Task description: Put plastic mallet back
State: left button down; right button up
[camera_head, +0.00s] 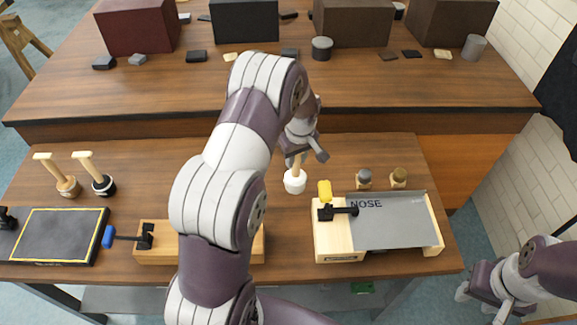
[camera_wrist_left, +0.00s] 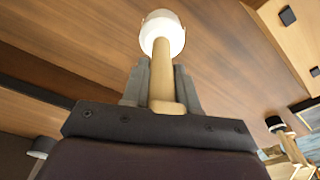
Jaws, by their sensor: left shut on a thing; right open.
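A mallet with a white head (camera_head: 295,181) and a pale wooden handle hangs head-down from my left gripper (camera_head: 304,155) over the middle of the front table. In the left wrist view my left gripper (camera_wrist_left: 160,92) is shut on the handle (camera_wrist_left: 161,70), with the white head (camera_wrist_left: 162,33) beyond the fingertips. Two similar mallets, one with a brown head (camera_head: 68,187) and one with a black head (camera_head: 104,186), stand head-down at the table's left, handles up. My right gripper (camera_head: 482,295) is open and empty, off the table's right front corner.
A wooden fixture with a grey "NOSE" plate (camera_head: 395,222) lies right of the held mallet; two small knobbed pieces (camera_head: 364,179) stand behind it. A black panel (camera_head: 58,236) lies front left. My left arm hides part of a wooden block (camera_head: 157,255). The rear table (camera_head: 440,88) bears boxes.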

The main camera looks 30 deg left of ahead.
aim_at(291, 173)
pick_arm(q)
jog(key=shift+s+a+f+p, duration=0.3)
jog(key=shift+a+f, duration=0.5)
jog(key=f, duration=0.2)
jog(key=shift+w+d+f+p, duration=0.1)
jog(key=shift+d+f+p, duration=0.2)
jog(key=shift+f+p, duration=0.1)
jog(key=shift+f, duration=0.2)
jog(key=shift+a, duration=0.15)
jog(key=shift+f, duration=0.15)
jog(key=c, duration=0.9)
grip_release()
jog(key=shift+o, duration=0.2)
